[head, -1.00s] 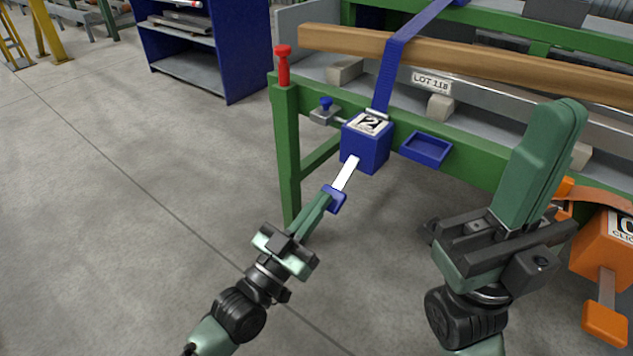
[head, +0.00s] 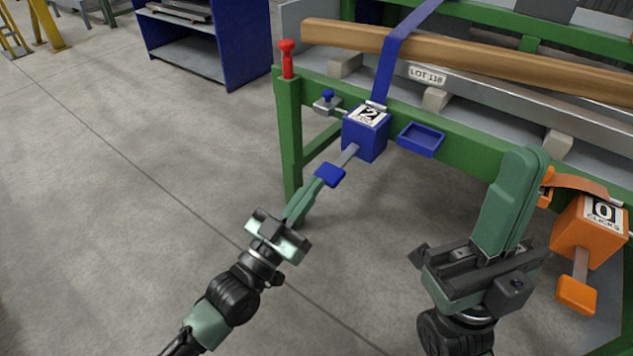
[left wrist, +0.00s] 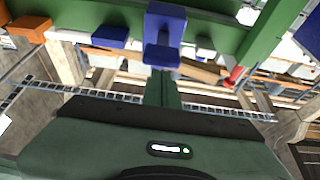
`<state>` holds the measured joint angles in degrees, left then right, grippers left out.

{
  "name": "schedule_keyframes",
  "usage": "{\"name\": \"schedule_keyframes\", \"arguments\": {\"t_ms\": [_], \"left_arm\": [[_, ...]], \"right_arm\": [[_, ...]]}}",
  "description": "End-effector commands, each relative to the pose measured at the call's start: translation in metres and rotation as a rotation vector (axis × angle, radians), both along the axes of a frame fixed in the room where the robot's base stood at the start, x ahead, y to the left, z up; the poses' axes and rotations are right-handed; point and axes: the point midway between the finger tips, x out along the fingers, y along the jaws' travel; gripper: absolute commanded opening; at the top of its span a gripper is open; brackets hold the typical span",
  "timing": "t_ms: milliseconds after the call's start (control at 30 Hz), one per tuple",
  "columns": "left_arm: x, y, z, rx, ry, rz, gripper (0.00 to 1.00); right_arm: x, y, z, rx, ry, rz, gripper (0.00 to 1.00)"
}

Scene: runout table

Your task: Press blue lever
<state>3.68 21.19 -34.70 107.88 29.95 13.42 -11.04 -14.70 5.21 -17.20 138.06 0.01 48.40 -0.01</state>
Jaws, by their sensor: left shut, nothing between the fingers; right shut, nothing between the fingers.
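The blue lever (head: 329,175) is a blue paddle on a grey metal arm that comes out of a blue box (head: 363,140) labelled 2. The box hangs from a blue strap at the green table's front. My left gripper (head: 314,189) is shut and empty, its tips at the paddle's near edge; I cannot tell whether they touch. In the left wrist view the paddle (left wrist: 161,57) is just beyond the shut fingers (left wrist: 161,76). My right gripper (head: 527,155) is shut and empty, well to the right of the lever.
An orange box (head: 590,232) labelled 0 CLICKS with an orange paddle (head: 576,295) hangs at right. A blue tray (head: 420,139), a blue-knobbed pin (head: 327,103) and a red-topped post (head: 287,60) are on the table's front.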

Motion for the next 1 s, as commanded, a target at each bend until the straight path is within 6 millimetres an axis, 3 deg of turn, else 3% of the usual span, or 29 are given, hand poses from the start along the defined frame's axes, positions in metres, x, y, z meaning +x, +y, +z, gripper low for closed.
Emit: {"name": "schedule_keyframes", "arguments": {"t_ms": [200,400,1000], "left_arm": [[-0.041,0.029,-0.019,0.006,0.009,-0.001,0.00],[-0.061,0.044,-0.028,0.003,0.005,0.000,0.00],[-0.067,0.048,-0.030,0.000,0.003,-0.002,0.00]], "right_arm": [[-0.003,-0.001,-0.004,0.003,0.043,0.002,0.00],[-0.005,-0.002,-0.002,0.006,0.050,0.002,0.00],[-0.005,-0.002,-0.002,0.005,0.051,0.003,0.00]]}}
